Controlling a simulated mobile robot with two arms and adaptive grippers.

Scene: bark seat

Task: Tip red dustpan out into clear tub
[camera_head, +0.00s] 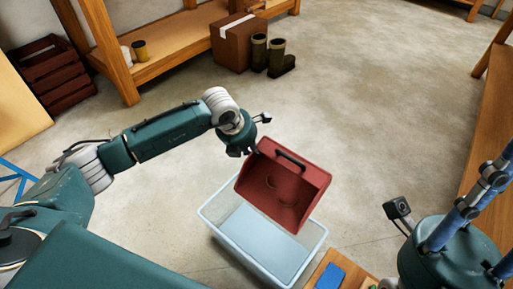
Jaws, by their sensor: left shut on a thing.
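The red dustpan (290,200) hangs tilted in the air over the clear tub (209,222), its open hollow facing me. A dark handle shows at its upper edge, and thin brownish curved marks or bits show in its hollow. My left gripper (254,153) is shut on the dustpan at its upper left corner; its fingertips are mostly hidden. The clear tub stands below, pale and see-through; the dustpan hides its upper right part. The visible tub floor looks empty. My right arm is at the lower right, and its fingers do not show.
A small wooden surface with a blue item (330,277) stands right of the tub. A cardboard box (233,48), dark boots (277,58), a wooden shelf and a brown crate (50,75) are at the back. A wooden bench edges the right. The middle floor is clear.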

